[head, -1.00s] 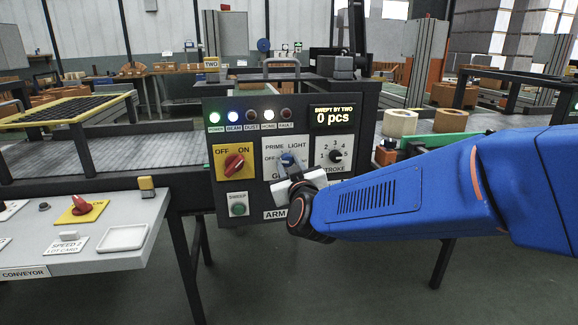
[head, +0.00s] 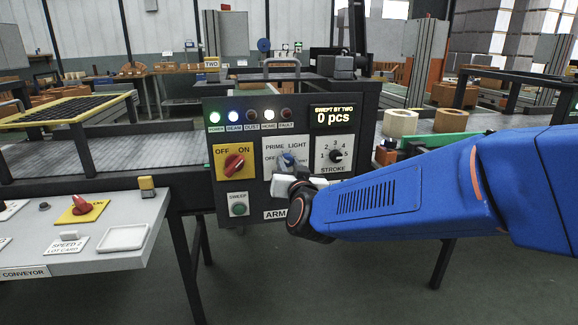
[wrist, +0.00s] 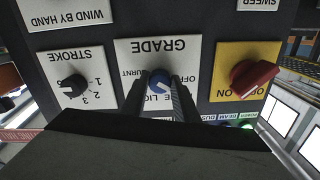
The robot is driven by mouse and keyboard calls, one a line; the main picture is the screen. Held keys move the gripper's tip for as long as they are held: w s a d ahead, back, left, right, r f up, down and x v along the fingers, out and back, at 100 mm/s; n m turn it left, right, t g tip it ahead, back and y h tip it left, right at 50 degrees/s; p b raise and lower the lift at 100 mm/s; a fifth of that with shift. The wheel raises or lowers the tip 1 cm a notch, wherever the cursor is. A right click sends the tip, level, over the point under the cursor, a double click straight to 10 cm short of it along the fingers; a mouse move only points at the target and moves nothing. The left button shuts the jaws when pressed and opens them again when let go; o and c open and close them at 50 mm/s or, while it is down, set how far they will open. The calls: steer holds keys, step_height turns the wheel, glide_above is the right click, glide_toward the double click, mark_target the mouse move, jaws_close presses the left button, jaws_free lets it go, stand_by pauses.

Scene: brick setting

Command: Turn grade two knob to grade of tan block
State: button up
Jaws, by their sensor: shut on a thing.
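The blue grade knob (head: 288,160) is on a white plate (head: 272,151) in the middle of the dark control panel. Its plate reads PRIME, LIGHT, OFF and, in the wrist view, BURNT and GRADE. My gripper (head: 288,170) is shut on this knob, with a finger on each side. In the upside-down wrist view the knob (wrist: 159,82) shows between the fingertips (wrist: 160,88). The exact mark it points to is hard to tell. I cannot tell which is the task's tan block.
A red knob on yellow (head: 234,162) and a black stroke knob (head: 336,156) flank the grade plate closely. A green sweep button (head: 238,209) sits below left. The display (head: 333,115) reads 0 pcs. A separate conveyor desk (head: 110,262) stands at left.

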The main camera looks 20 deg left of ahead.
steer(key=m, duration=0.5)
steer(key=shift+m, duration=0.3)
stand_by(0.4)
steer(key=o, duration=1.1)
steer(key=shift+c, duration=0.2)
steer(key=v, duration=1.7)
steer(key=shift+s, duration=0.2)
steer(key=shift+d, duration=0.2)
